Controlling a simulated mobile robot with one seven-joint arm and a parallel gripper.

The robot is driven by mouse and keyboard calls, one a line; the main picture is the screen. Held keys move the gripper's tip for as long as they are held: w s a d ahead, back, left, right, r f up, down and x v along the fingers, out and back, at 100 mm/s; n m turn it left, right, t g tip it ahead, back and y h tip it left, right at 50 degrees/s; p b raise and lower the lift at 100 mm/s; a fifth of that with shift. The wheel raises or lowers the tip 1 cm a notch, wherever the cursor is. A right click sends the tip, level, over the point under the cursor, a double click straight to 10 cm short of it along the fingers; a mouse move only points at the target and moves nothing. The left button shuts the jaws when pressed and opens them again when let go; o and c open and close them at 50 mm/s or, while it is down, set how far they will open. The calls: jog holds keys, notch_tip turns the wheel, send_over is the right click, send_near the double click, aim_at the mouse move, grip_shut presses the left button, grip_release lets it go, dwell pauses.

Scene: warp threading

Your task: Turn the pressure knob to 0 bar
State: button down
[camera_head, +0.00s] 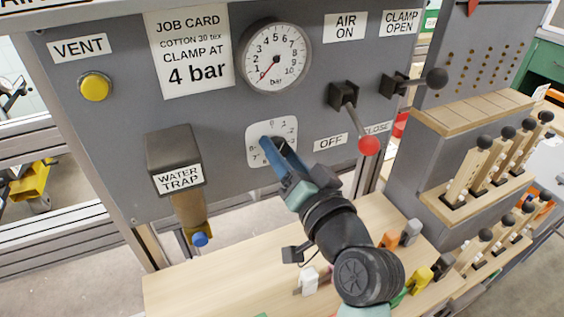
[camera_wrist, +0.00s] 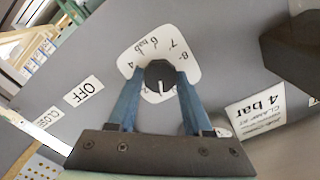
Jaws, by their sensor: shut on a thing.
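The pressure knob (camera_wrist: 160,72) is dark and round with a white pointer line, set in a white numbered dial plate (camera_wrist: 136,52). The plate also shows in the head view (camera_head: 288,133) on the grey panel, below the gauge. My gripper (camera_wrist: 160,84) has its two blue fingers shut on the knob, one on each side. In the wrist view the pointer line points down, towards my gripper; the numbers at that side are partly hidden, so I cannot read its setting. In the head view my gripper (camera_head: 269,143) hides the knob. The gauge (camera_head: 274,56) needle points lower left, near 0.
The water trap (camera_head: 175,160) stands out from the panel left of the dial. Two levers, one with a red ball (camera_head: 369,145) and one with a black ball (camera_head: 437,79), stick out to the right. A wooden table (camera_head: 200,285) with small coloured items lies below.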

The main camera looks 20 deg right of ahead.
jog(key=n+b, duration=0.3)
jog(key=n, duration=0.2)
jog(key=shift+f, duration=0.1)
jog(key=shift+n, duration=0.4)
jog(key=shift+c, duration=1.6)
grip_release()
jog(key=s, duration=1.3)
jog(key=shift+d, duration=0.2)
jog(key=shift+s, duration=0.1)
